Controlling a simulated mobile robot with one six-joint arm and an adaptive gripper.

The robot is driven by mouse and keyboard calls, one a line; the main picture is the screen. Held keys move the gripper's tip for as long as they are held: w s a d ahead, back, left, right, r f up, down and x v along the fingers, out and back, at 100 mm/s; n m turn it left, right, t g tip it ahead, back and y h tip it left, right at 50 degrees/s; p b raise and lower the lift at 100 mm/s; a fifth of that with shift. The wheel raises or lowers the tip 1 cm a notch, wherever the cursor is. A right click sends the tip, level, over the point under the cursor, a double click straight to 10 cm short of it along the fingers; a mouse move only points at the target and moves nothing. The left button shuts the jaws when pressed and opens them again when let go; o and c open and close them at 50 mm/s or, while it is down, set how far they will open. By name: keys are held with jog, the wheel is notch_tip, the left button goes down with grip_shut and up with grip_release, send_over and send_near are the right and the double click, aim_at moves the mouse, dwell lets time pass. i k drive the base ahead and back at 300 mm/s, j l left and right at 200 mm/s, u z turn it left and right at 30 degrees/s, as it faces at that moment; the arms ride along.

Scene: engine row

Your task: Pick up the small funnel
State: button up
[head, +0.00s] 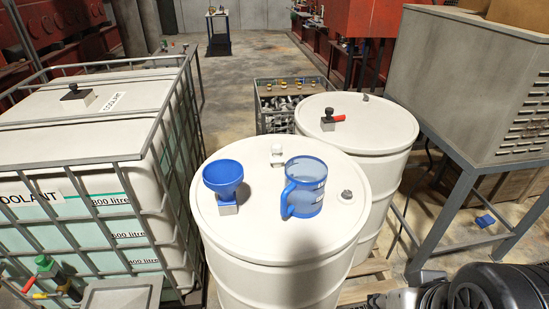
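A small blue funnel (223,174) stands upright, wide mouth up, at the left of the front white drum's lid (262,240). Below its cone is a small grey block (228,209); whether the funnel's stem sits in it or behind it I cannot tell. A translucent blue jug (305,190) with a handle on its left stands to the right of the funnel, apart from it.
A small whitish fitting (277,155) is behind the funnel and jug, and a grey cap (346,196) is to the right. A caged coolant tank (90,165) stands close on the left. A second drum (375,125) with a red-handled valve (332,118) is behind right. A dark machine-like part (490,288) fills the lower right.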

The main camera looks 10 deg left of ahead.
aim_at(223, 176)
jog(key=i+j+u, duration=0.2)
jog(key=u, duration=0.25)
jog(key=i+j+u, duration=0.25)
jog(key=u, duration=0.2)
